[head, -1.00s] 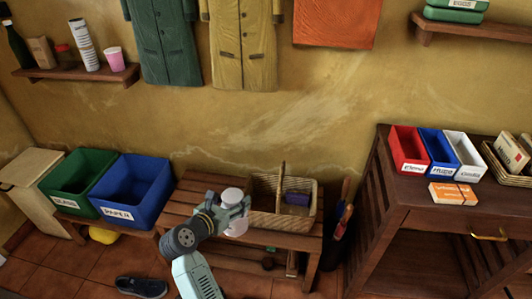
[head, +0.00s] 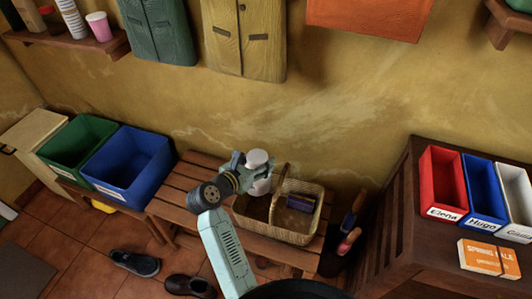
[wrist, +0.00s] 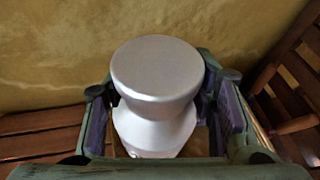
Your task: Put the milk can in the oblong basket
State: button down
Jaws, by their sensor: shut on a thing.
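The milk can (head: 257,163) is silvery white with a wide round lid. In the wrist view the milk can (wrist: 157,75) stands upright between the fingers. My gripper (head: 250,172) is shut on it, and the gripper also shows in the wrist view (wrist: 160,115). In the head view the can is held at the left part of the oblong wicker basket (head: 271,232), which has a tall handle and stands on the slatted bench. The can's lower end is partly hidden by my gripper; I cannot tell if it is inside the rim.
A dark purple box (head: 300,203) lies in the basket's right part. A blue bin (head: 128,170) and a green bin (head: 77,145) stand to the left of the bench (head: 178,190). A dark cabinet (head: 420,240) with small boxes is at right. Shoes (head: 135,262) lie on the floor.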

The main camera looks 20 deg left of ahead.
jog(key=shift+s+f+b, duration=0.1)
jog(key=shift+f+b, duration=0.25)
jog(key=shift+f, duration=3.4)
notch_tip(320, 180, down, 8)
jog(key=b, duration=0.7)
jog(key=shift+f, duration=0.15)
jog(key=c, duration=0.6)
grip_release()
